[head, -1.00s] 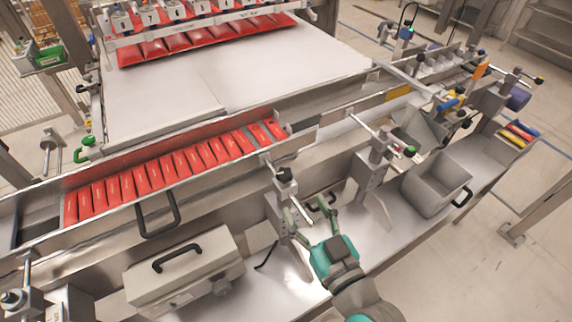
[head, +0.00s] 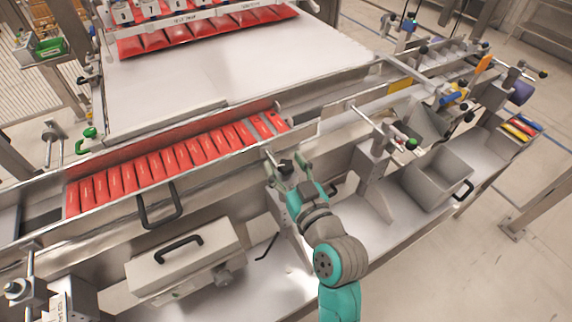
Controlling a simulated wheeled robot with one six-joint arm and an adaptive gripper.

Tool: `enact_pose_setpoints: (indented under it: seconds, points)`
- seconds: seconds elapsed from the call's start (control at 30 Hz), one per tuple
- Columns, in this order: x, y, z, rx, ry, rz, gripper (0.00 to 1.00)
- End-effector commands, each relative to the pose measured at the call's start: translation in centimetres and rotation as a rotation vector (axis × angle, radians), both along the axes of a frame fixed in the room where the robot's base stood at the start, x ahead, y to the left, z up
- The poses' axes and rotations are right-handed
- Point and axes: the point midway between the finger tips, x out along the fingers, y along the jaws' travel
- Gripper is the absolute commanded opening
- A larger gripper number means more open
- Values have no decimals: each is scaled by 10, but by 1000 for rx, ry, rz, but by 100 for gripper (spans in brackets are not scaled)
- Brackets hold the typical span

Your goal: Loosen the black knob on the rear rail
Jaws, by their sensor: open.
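A small black knob (head: 286,166) sits on top of a clamp post at the near side of the conveyor. My gripper (head: 287,166) is open, with a finger on either side of this knob. I cannot tell whether the fingers touch it. The gripper and wrist hide most of the post below. Another bracket (head: 374,152) with a rod and a green-tipped knob (head: 411,143) stands further right. I cannot tell from this view which rail counts as the rear one.
Red packets (head: 160,168) fill the conveyor channel left of my gripper. A black handle (head: 160,208) sticks out from the near wall. A lidded metal box (head: 185,265) and an open grey bin (head: 437,182) stand on the lower shelf, either side of my arm.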

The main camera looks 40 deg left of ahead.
Motion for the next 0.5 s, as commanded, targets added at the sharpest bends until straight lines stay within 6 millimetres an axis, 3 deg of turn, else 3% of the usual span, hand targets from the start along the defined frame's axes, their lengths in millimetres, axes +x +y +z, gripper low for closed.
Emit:
enact_pose_setpoints:
  seconds: [0.07,0.3,0.33,0.5]
  points:
    - [0,0,0,0,0,0,62]
    - [0,0,0,0,0,0,5]
    - [0,0,0,0,0,0,1]
    - [0,0,0,0,0,3,1]
